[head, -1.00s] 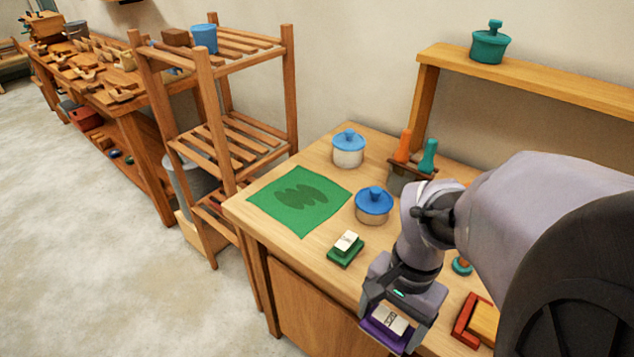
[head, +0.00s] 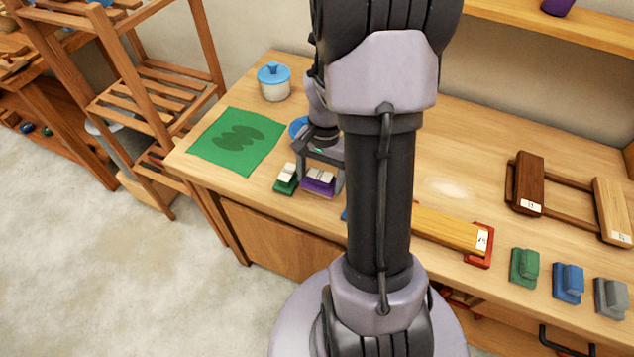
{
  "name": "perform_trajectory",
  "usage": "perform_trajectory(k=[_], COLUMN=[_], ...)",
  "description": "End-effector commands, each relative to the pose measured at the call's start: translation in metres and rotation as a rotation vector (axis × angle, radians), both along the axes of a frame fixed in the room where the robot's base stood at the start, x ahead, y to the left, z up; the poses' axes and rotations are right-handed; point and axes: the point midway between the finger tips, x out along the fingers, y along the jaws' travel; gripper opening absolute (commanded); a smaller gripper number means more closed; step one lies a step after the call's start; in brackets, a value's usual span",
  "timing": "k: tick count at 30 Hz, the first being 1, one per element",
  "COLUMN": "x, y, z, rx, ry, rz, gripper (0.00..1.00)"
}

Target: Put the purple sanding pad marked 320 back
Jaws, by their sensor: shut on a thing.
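The purple sanding pad (head: 318,187) with a pale label is between the fingers of my gripper (head: 320,180), which is shut on it. The number on the label is too small to read. The pad is low over the bench, close to the right of a dark green pad (head: 285,186) with a pale block on top. I cannot tell whether the purple pad touches the bench top (head: 445,155). My arm hides the middle of the bench.
A green cloth (head: 232,142) and a white pot with a blue lid (head: 273,82) lie left. A blue-lidded pot (head: 298,127) is partly hidden behind my gripper. Green (head: 524,267), blue (head: 568,283) and grey (head: 610,297) pads line the front right.

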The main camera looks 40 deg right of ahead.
Motion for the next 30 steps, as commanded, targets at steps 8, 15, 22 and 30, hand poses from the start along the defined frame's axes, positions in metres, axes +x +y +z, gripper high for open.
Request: perform_trajectory(k=[8, 15, 22, 30], x=[0.0, 0.0, 0.0, -0.001], y=[0.0, 0.0, 0.0, 0.001], z=[-0.036, -0.039, -0.041, -0.042], rx=[0.001, 0.001, 0.001, 0.003], ry=[0.001, 0.001, 0.003, 0.005], rz=[0.0, 0.0, 0.0, 0.0], gripper=[0.39, 0.39, 0.86, 0.86])
